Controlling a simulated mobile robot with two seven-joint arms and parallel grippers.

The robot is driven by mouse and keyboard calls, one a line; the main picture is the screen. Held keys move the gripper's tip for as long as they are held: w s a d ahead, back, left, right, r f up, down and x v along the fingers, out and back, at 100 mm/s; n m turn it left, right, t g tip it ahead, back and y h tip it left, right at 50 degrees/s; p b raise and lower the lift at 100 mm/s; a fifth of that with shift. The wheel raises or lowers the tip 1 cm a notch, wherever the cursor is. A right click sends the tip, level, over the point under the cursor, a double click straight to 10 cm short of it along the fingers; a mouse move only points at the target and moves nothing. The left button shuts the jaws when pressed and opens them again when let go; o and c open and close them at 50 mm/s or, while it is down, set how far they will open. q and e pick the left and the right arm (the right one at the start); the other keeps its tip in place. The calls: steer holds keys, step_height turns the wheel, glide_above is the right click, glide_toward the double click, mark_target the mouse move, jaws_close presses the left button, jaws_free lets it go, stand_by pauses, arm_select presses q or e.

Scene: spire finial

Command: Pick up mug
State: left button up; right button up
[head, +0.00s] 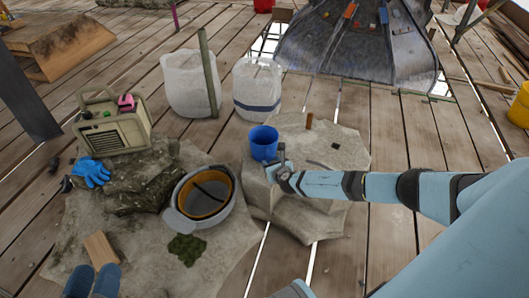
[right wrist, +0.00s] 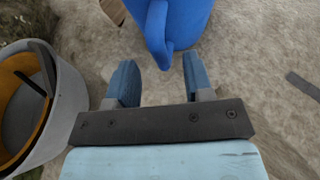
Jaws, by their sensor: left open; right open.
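A blue mug (head: 264,143) stands upright on a pale stone block (head: 345,155) in the head view. My right gripper (head: 281,163) is open just in front of the mug, on its near right side. In the right wrist view, the mug (right wrist: 185,18) is at the top, with its handle pointing toward my open right gripper (right wrist: 160,64). The handle's lower end reaches to about between the fingertips; I cannot tell whether they touch it. My left gripper (head: 92,282) is open and empty at the bottom left of the head view, far from the mug.
A radio (head: 110,125), a blue glove (head: 91,171), a wood piece (head: 101,250) and moss (head: 187,248) lie further left. Two white tubs (head: 188,85) stand behind. Plank gaps are open.

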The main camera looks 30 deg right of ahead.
mark_target(269, 161)
steer(key=shift+w+d+f+b, duration=0.25)
steer(key=shift+w+f+b, duration=0.45)
steer(key=shift+w+f, duration=0.35)
steer(key=shift+w+d, duration=0.1)
steer(key=shift+w, duration=0.35)
arm_select(q)
steer(key=f, duration=0.1)
steer(key=f+g, duration=0.1)
steer(key=shift+w+f+m, duration=0.2)
steer(key=shift+f+m, duration=0.15)
steer(key=shift+m, duration=0.05)
arm_select(e)
steer(key=shift+r, duration=0.1)
jaws_close()
